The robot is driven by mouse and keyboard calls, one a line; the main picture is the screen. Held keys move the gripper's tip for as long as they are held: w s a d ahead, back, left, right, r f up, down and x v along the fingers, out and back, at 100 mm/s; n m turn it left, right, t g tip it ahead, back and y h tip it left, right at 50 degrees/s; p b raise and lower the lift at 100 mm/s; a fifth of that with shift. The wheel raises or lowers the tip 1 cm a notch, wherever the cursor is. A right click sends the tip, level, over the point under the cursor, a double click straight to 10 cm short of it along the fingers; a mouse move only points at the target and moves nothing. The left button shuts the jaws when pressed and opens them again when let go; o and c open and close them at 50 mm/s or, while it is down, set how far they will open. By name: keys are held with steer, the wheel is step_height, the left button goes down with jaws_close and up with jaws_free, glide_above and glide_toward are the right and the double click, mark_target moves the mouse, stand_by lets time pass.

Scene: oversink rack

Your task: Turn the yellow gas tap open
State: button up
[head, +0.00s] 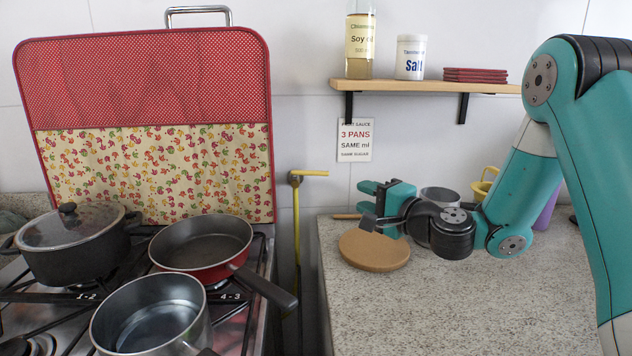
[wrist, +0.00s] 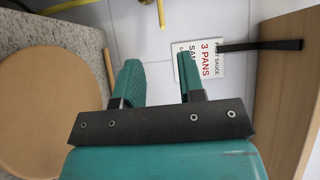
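The yellow gas tap (head: 312,173) is on the wall between the stove and the counter in the head view. Its yellow handle points sideways to the right, and a yellow pipe (head: 297,225) runs down below it. In the wrist view a yellow piece (wrist: 161,12) shows at the top edge, cut off by the frame. My gripper (head: 368,203) is above the counter, to the right of the tap and a little lower in the head view. It is apart from the tap. In the wrist view the fingers of my gripper (wrist: 162,75) are spread with nothing between them.
A wooden shelf (head: 420,86) with a bottle, a salt jar and red items is above my gripper. A round wooden board (head: 374,250) lies on the counter below it. The stove (head: 245,325) at left bears several pans. A sign (head: 354,140) hangs under the shelf.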

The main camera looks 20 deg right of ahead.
mark_target(318, 174)
steer(key=p+x, duration=0.2)
steer(key=x, duration=0.3)
steer(key=p+x, duration=0.3)
steer(key=x, duration=0.3)
steer(key=p+x, duration=0.3)
steer(key=x, duration=0.3)
steer(key=shift+w+d+f, duration=0.1)
steer(key=shift+w+d, duration=0.2)
steer(key=shift+w, duration=0.05)
jaws_close()
